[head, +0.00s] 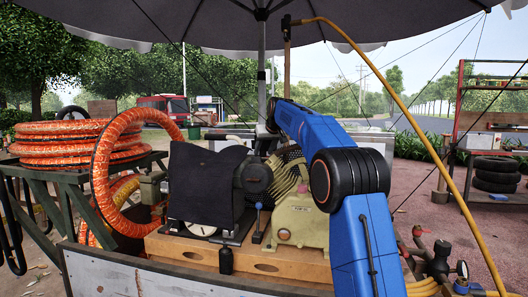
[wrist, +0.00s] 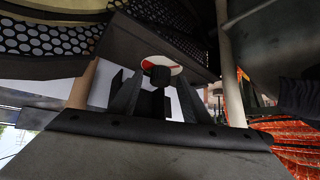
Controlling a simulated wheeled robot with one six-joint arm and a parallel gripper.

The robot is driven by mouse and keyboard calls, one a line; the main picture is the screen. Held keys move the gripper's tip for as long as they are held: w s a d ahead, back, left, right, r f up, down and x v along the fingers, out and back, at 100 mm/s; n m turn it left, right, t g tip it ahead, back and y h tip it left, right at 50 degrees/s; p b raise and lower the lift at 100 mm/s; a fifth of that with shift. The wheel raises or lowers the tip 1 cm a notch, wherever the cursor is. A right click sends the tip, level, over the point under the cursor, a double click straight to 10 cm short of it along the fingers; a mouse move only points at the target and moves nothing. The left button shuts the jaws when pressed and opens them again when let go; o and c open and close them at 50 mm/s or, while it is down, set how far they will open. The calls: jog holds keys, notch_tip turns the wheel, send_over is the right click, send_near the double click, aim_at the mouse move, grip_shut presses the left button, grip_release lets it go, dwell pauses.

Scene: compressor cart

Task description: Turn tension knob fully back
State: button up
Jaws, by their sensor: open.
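In the wrist view, my gripper (wrist: 159,82) has its two dark fingers apart, pointing at a small dark knob-like part (wrist: 161,73). This part sits in front of a round disc (wrist: 150,61) marked red and white, and looks like the tension knob. It appears between or just beyond the fingertips; I cannot tell whether they touch it. In the head view, my blue arm reaches over the compressor (head: 299,222) and down behind it, so my gripper and the knob are hidden there.
A perforated guard (wrist: 45,38) and dark panels crowd the gripper above, and a grey post (wrist: 228,60) stands close on the right. In the head view, orange hose coils (head: 75,140) lie left, a yellow hose (head: 400,105) arches right, and an umbrella (head: 250,20) hangs above.

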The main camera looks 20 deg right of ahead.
jog(key=shift+w+f, duration=0.1)
jog(key=c, duration=1)
jog(key=shift+d+n+y, duration=0.15)
jog(key=shift+n+y, duration=0.4)
jog(key=shift+n, duration=0.2)
jog(key=shift+d+n+y, duration=0.15)
jog(key=shift+n+y, duration=0.4)
jog(key=shift+n, duration=0.2)
jog(key=shift+c, duration=0.2)
jog(key=shift+n+g+y, duration=0.4)
jog(key=shift+n+y, duration=0.2)
jog(key=shift+n, duration=0.2)
jog(key=o, duration=1)
jog(key=shift+o, duration=0.2)
